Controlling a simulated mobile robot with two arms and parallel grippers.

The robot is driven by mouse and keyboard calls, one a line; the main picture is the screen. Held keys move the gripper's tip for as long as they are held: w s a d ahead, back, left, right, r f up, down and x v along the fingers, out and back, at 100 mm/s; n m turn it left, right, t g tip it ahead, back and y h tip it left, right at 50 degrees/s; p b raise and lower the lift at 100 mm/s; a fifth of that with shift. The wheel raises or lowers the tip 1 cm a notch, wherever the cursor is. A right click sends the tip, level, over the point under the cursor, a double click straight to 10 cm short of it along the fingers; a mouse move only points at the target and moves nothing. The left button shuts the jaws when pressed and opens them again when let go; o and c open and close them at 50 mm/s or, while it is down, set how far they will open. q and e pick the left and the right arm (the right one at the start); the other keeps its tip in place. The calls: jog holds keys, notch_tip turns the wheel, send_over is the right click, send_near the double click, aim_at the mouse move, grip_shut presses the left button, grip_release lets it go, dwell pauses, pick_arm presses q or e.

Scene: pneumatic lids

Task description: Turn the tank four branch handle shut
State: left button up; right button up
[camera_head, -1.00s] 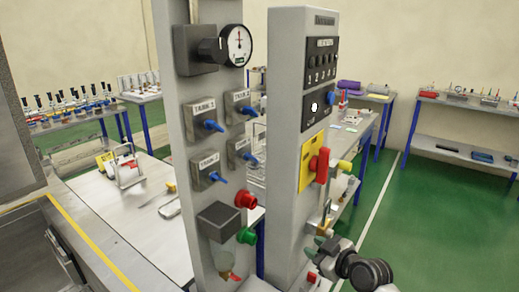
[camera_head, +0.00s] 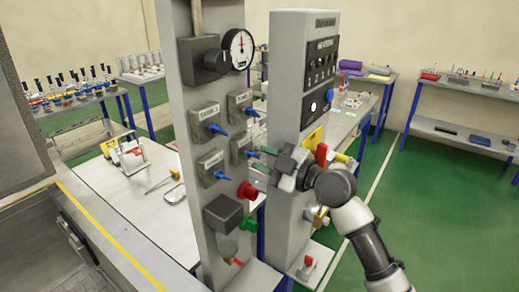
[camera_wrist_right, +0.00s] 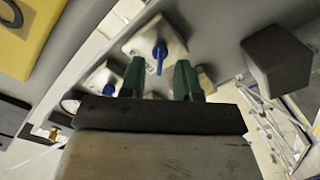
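The left panel post carries several valve plates with blue handles; the labels are too small to read surely. The lower right plate's blue handle (camera_head: 252,155), possibly the tank four one, points right and slightly down. My right gripper (camera_head: 265,158) is just to its right, its green fingers pointing at it. In the right wrist view, the open right gripper (camera_wrist_right: 160,68) has a blue handle (camera_wrist_right: 160,50) on a pale plate between and just ahead of its fingertips. Contact cannot be told. My left gripper is out of view.
A second post (camera_head: 293,100) with a yellow plate (camera_head: 311,141) and red handle (camera_head: 321,153) stands close behind my right wrist. A red knob (camera_head: 247,190) and green knob (camera_head: 248,223) stick out below the handles. A gauge (camera_head: 238,48) is above.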

jog(key=shift+x, duration=0.8)
jog(key=shift+c, duration=0.5)
grip_shut()
